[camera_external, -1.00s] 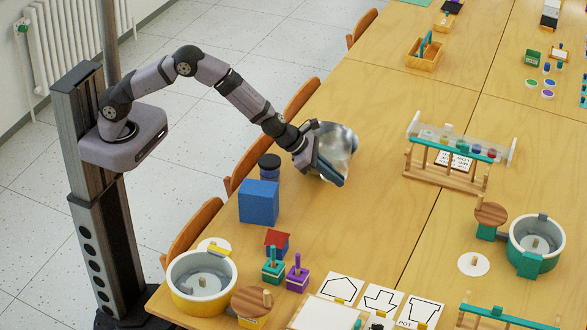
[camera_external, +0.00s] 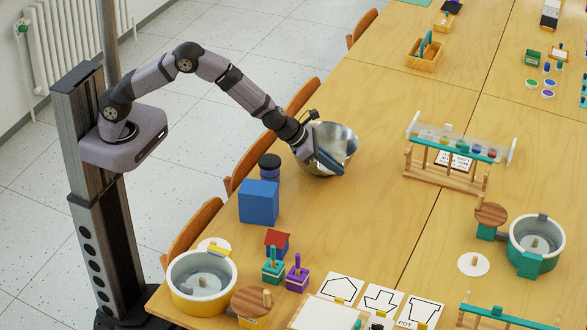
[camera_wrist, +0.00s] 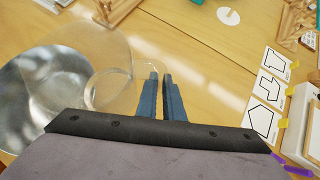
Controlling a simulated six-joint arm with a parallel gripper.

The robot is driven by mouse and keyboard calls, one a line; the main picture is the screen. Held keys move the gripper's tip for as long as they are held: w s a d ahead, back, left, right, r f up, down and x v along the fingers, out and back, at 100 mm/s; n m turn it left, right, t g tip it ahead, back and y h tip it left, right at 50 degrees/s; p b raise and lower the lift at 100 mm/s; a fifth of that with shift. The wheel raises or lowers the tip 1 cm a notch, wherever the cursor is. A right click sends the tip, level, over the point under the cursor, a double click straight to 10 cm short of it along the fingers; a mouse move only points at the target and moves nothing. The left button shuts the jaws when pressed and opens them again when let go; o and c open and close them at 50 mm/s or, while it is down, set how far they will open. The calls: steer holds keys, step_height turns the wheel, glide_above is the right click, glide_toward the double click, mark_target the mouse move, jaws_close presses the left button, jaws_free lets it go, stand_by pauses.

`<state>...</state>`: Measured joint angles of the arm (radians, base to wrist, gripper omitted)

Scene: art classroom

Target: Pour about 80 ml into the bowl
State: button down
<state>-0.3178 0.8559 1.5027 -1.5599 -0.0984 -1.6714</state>
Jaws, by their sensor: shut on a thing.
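A shiny metal bowl (camera_external: 343,137) stands on the table behind and beside my gripper (camera_external: 327,162). In the wrist view the bowl (camera_wrist: 35,95) fills the left side. My gripper (camera_wrist: 160,85) has its two blue fingers close together, shut on the edge of a clear, see-through vessel (camera_wrist: 95,50). The vessel looks tilted, with its wide part over the bowl side. In the external view it is hard to make out against the bowl. I cannot tell how much liquid is in either one.
A blue block (camera_external: 259,202) and a dark-lidded jar (camera_external: 269,167) stand near the table's left edge. A wooden rack (camera_external: 447,165) stands to the right. A yellow-and-white pot (camera_external: 202,283) is at the front left. The table between bowl and rack is clear.

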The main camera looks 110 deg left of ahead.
mark_target(330, 125)
steer(key=r, duration=0.1)
steer(key=s+a+r+n+t+h, duration=0.1)
steer(key=a+r+h+b, duration=0.1)
steer(key=shift+s+a+r+n+t, duration=0.1)
steer(key=shift+s+r+n+t, duration=0.05)
steer(key=shift+r+n+t, duration=0.2)
steer(key=a+h, duration=0.1)
steer(key=s+a+r+n+t, duration=0.1)
steer(key=a+t+h, duration=0.1)
steer(key=shift+s+r+n+h+b, duration=0.25)
steer(key=shift+s+r+h+b, duration=0.05)
steer(key=shift+b, duration=0.05)
steer(key=shift+s+a+r+n+t+h, duration=0.15)
steer(key=shift+a+r+n+t+h, duration=0.1)
steer(key=shift+n+h, duration=0.05)
steer(key=shift+s+a+t+b, duration=0.2)
steer(key=shift+a+t+b, duration=0.1)
steer(key=shift+b, duration=0.1)
steer(key=shift+s+a+r+n+h, duration=0.15)
steer(key=shift+r+n+h, duration=0.2)
steer(key=shift+n+h, duration=0.2)
steer(key=shift+a+t+b, duration=0.2)
steer(key=shift+t+b, duration=0.1)
steer(key=shift+t, duration=0.1)
